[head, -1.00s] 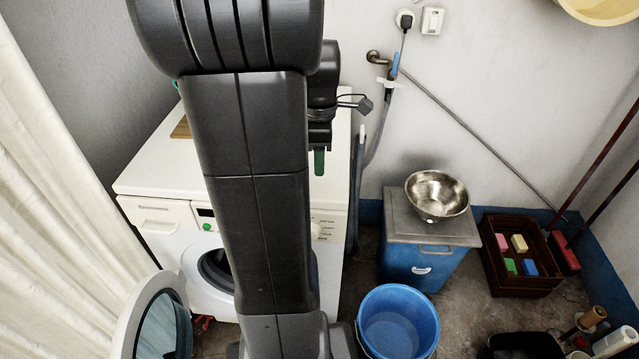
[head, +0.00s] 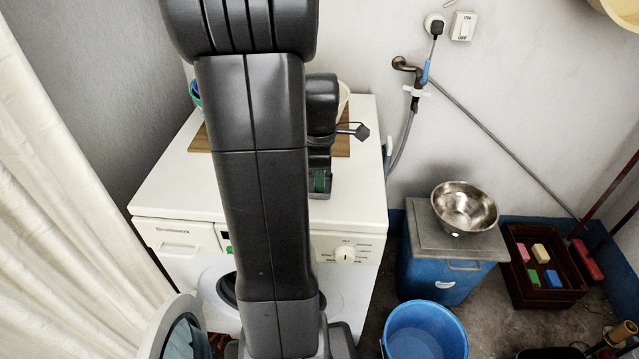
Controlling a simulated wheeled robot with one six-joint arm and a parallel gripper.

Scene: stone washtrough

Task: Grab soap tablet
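Several small coloured blocks that look like soap tablets lie in a dark brown crate (head: 512,290) on the floor at the right. I see a pink one (head: 523,252), a yellow one (head: 540,254), a green one (head: 533,278) and a blue one (head: 552,278). My gripper (head: 319,182) is over the washing machine top, far left of the crate. A green patch shows at its fingers. I cannot tell whether it is part of the fingers or something held. My arm hides part of the machine top and a board on it.
A white washing machine (head: 362,205) has its round door open at the front. A blue bucket (head: 425,335) and a blue cabinet (head: 440,275) with a steel bowl (head: 464,207) stand between it and the crate. A red-headed brush (head: 586,260) is beside the crate.

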